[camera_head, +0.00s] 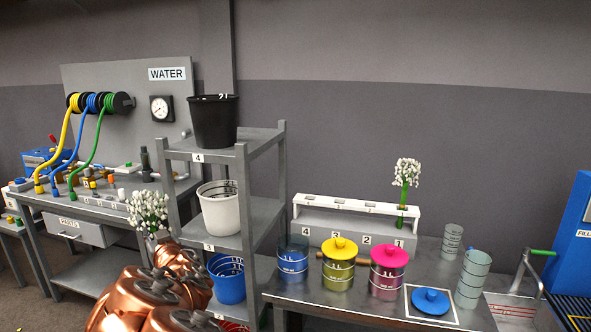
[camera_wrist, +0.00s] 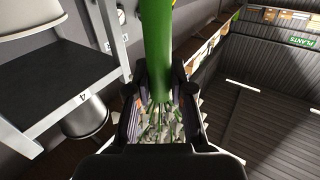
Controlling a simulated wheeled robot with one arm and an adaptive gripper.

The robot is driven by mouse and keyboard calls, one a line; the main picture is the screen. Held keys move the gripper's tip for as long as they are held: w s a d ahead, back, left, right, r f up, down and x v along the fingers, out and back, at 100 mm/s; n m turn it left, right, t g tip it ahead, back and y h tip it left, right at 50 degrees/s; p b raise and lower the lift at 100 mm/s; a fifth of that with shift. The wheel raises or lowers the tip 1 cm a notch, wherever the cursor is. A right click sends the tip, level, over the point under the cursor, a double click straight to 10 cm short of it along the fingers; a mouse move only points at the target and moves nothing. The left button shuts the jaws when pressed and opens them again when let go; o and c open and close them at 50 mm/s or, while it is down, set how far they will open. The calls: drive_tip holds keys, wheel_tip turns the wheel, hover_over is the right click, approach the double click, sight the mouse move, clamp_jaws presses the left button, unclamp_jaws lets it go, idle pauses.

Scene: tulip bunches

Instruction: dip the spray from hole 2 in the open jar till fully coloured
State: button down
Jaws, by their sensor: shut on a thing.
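My gripper (camera_wrist: 160,92) is shut on the green stem of a white spray (camera_wrist: 156,45). In the head view the spray's white blossoms (camera_head: 148,209) show at the left, above my copper arm, which hides most of the gripper. The blossoms look white, with no colour on them. The open jar (camera_head: 292,262) is the blue one on the right-hand table, left of the yellow jar. Its blue lid (camera_head: 430,300) lies on a white-edged square. The rack (camera_head: 345,226) has holes numbered 4 to 1 from left to right. Hole 2 looks empty.
Another white spray (camera_head: 406,175) stands in hole 1. The yellow jar (camera_head: 339,268) and pink jar (camera_head: 387,275) have lids on. Two clear cups (camera_head: 473,278) stand at the right. A grey shelf with buckets (camera_head: 219,207) stands between the spray and the jars.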

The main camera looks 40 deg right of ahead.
sight(153, 213)
wheel_tip(153, 213, up, 7)
drive_tip(key=p, duration=0.5)
drive_tip(key=shift+d, duration=0.15)
drive_tip(key=shift+r, duration=0.1)
